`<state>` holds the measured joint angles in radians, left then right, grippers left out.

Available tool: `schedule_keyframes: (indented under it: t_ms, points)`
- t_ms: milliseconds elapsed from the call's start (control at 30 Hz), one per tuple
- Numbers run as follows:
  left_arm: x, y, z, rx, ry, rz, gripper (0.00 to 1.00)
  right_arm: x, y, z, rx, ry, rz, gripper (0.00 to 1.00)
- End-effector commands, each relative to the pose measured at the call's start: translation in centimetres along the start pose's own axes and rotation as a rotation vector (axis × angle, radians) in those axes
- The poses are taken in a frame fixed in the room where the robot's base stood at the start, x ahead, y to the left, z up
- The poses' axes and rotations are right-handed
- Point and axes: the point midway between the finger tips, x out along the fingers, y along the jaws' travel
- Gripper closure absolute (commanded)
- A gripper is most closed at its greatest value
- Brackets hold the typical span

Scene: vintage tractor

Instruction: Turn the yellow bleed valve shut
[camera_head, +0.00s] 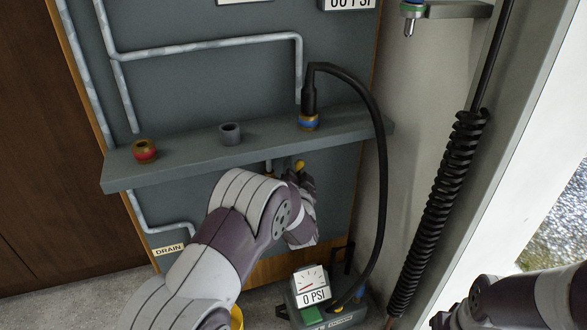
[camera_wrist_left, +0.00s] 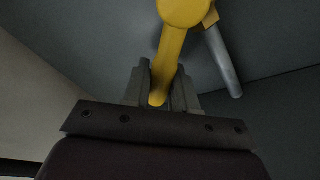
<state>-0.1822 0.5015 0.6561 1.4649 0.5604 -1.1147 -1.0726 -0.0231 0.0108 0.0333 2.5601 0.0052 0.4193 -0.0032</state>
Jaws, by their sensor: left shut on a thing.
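The yellow bleed valve (camera_head: 299,165) shows just under the grey shelf, mostly hidden by my left gripper (camera_head: 302,178). In the left wrist view its yellow lever (camera_wrist_left: 172,60) comes down from a round yellow hub, and its end lies between the two grey fingers. My left gripper (camera_wrist_left: 160,92) is shut on that lever. A grey pipe (camera_wrist_left: 222,60) with a brass-coloured end is beside the hub.
The grey shelf (camera_head: 190,158) carries a red-ringed port (camera_head: 145,150), a grey socket (camera_head: 230,132) and a blue-ringed port with a black hose (camera_head: 376,130) plugged in. The hose runs down to a gauge box reading 0 PSI (camera_head: 314,298). A coiled black hose (camera_head: 445,200) hangs at right.

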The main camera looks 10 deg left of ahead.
Motion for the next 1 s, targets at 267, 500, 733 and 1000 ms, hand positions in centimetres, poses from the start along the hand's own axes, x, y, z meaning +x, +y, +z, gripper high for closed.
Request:
schedule_keyframes:
  t_ms: [267,500,733,1000]
  points:
    - [0.1,0.7,-0.3,0.141,-0.029,0.032,1.0,-3.1,0.0,-0.4,0.0,0.0,0.0,0.57]
    - [0.3,2.2,0.2,0.337,-0.069,0.072,1.0,-5.9,0.0,-0.7,0.0,0.0,0.0,0.57]
    - [0.4,3.5,0.9,0.511,-0.103,0.108,1.0,-7.8,0.0,-0.9,0.0,0.0,0.0,0.57]
    - [0.5,4.5,1.7,0.656,-0.133,0.136,1.0,-9.0,0.0,-1.1,0.0,0.0,0.0,0.57]
